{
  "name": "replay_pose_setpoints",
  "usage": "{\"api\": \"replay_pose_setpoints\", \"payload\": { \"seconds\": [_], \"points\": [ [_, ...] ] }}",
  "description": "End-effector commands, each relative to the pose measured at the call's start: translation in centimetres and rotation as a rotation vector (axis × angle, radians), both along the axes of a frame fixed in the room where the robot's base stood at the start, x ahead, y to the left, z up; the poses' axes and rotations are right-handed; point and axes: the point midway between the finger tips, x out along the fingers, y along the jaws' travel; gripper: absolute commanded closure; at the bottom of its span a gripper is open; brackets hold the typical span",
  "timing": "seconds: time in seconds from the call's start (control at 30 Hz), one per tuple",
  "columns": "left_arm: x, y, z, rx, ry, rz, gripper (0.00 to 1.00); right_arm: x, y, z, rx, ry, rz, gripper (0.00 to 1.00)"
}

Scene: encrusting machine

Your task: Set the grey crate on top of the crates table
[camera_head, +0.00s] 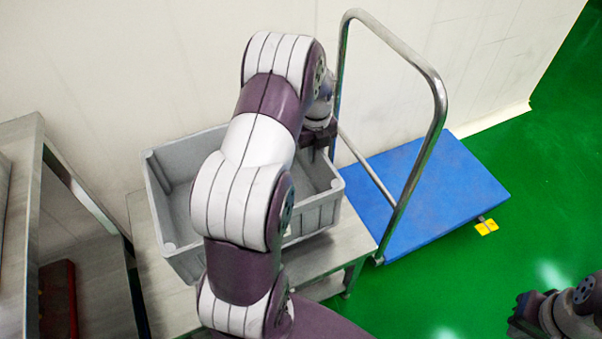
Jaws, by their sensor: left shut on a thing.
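The grey crate (317,214) is an open, empty-looking plastic box in the middle left of the head view. It is over the low steel crates table (155,270); I cannot tell whether its base touches the top. My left arm crosses in front of the crate and hides much of its inside. My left gripper (322,138) is at the crate's far right rim and shut on it, with its fingertips partly hidden. My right gripper (521,309) is at the bottom right, away from the crate; its jaws are too unclear to read.
A blue platform trolley (432,196) with a tall metal handle (438,95) stands close to the right of the table. A taller steel table (20,150) is at the left edge, with a dark red item (58,300) lower down. A pale wall runs behind.

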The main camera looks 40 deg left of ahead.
Motion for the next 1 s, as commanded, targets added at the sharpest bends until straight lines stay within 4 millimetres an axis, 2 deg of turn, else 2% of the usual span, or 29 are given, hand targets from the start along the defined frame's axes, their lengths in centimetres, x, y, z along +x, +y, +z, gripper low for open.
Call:
{"api": "replay_pose_setpoints", "payload": {
  "seconds": [0.1, 0.27, 0.47, 0.8, 0.83, 0.9, 1.0],
  "points": [
    [-1.3, 0.8, -0.9, 0.001, -0.002, 0.001, 1.00, 0.0, 0.0, -0.6, 0.000, 0.000, 0.000, 1.00],
    [-1.8, 1.1, -1.9, 0.001, 0.000, -0.002, 1.00, 0.0, 0.0, -1.0, 0.000, 0.000, 0.000, 1.00],
    [-1.8, 1.0, -5.1, 0.001, 0.000, -0.002, 1.00, 0.0, 0.0, -2.4, 0.000, 0.000, 0.000, 1.00],
    [-1.8, 1.0, -5.3, 0.001, -0.002, -0.001, 1.00, 0.0, 0.0, -2.2, 0.000, 0.000, 0.000, 1.00],
    [-1.8, 1.0, -5.4, 0.000, -0.001, -0.001, 0.79, 0.0, 0.0, -2.3, 0.000, 0.000, 0.000, 1.00],
    [-1.8, 1.0, -5.4, 0.000, -0.001, -0.001, 0.57, 0.0, 0.0, -2.3, 0.000, 0.000, 0.000, 1.00],
    [-1.8, 1.0, -5.4, 0.000, -0.001, -0.001, 0.57, 0.0, 0.0, -2.3, 0.000, 0.000, 0.000, 1.00]
  ]
}}
